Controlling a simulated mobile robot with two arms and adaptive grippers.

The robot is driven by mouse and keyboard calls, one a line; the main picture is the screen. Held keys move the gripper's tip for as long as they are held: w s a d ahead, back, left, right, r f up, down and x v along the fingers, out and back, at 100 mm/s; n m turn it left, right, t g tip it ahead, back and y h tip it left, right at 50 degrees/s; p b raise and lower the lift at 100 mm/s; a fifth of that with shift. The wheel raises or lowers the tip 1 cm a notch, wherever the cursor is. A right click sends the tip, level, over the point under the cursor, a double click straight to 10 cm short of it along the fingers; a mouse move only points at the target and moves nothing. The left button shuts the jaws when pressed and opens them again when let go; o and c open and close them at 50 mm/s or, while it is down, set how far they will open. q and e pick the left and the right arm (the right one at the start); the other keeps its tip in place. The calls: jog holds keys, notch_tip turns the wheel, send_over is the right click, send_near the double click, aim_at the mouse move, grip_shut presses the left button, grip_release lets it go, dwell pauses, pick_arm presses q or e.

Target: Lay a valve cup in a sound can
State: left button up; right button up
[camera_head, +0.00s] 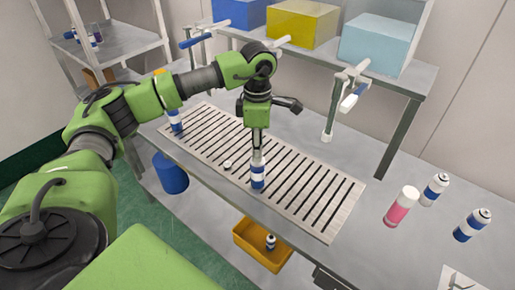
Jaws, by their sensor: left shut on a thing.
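My left gripper (257,151) comes down over the slatted board (325,205) and is shut at the mouth of a white and blue can (258,176). The can stands upright on the board, directly under the fingers. What is between the fingertips is too small to make out clearly; it looks like a valve cup at the can's top. A small pale round piece (227,164) lies on the board to the left of this can. Another white and blue can (175,122) stands at the board's far left end. My right gripper is not in view.
A yellow bin (263,247) with a can inside is below the front edge. Coloured boxes (300,24) sit on a raised shelf behind.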

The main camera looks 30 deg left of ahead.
pick_arm(q)
jog(key=o, duration=0.8)
jog(key=shift+c, duration=0.2)
jog(key=o, duration=0.5)
jog(key=shift+o, duration=0.2)
jog(key=shift+r, duration=0.1)
jog(key=shift+r+p, duration=0.55)
jog(key=shift+r, duration=0.15)
jog(key=shift+r+p, duration=1.65)
jog(key=shift+r, duration=1.1)
